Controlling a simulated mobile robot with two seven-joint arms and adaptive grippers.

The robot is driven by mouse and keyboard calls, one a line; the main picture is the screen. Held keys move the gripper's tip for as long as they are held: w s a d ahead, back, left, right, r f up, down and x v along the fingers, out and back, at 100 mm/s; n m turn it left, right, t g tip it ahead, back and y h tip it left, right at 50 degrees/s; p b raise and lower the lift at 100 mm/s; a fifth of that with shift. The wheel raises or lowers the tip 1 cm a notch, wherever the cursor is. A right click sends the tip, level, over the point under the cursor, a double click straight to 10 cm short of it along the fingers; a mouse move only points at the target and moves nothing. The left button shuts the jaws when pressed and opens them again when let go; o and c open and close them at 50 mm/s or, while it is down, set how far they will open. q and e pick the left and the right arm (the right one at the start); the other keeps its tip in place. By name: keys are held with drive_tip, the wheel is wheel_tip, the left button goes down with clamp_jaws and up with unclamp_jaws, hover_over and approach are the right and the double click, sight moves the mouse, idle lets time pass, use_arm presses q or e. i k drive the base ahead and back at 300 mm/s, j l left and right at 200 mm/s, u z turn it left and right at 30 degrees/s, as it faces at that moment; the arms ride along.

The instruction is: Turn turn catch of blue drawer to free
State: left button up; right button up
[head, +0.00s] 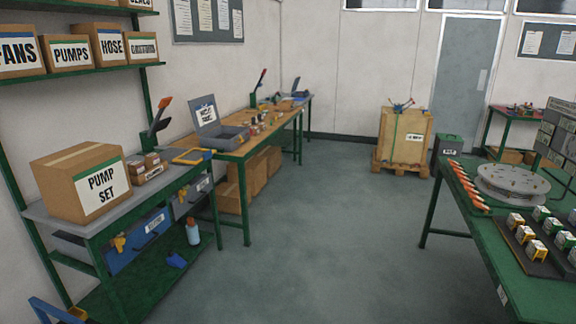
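The blue drawer (133,256) hangs under the grey-topped bench at the left, with a white label on its front. A small yellow catch (119,243) shows at the left part of its front. It is too small to tell which way the catch is turned. A grey drawer (184,206) sits beside the blue one, farther along the bench. The blue drawer appears closed, though its far left part is hard to make out. Neither of my grippers is in view.
A "PUMP SET" box (79,182) stands on the grey bench top (187,171). A bottle (193,232) and a blue item (176,261) are on the green lower shelf (150,284). A green table (538,291) stands right. The floor (320,235) between is clear.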

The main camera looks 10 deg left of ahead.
sight(119, 242)
drive_tip(key=i+l+u, duration=0.1)
drive_tip(key=i+u, duration=0.35)
drive_tip(key=i+l+u, duration=0.25)
drive_tip(key=i+u, duration=0.2)
drive_tip(key=i+l+u, duration=0.65)
drive_tip(key=l+u, duration=0.2)
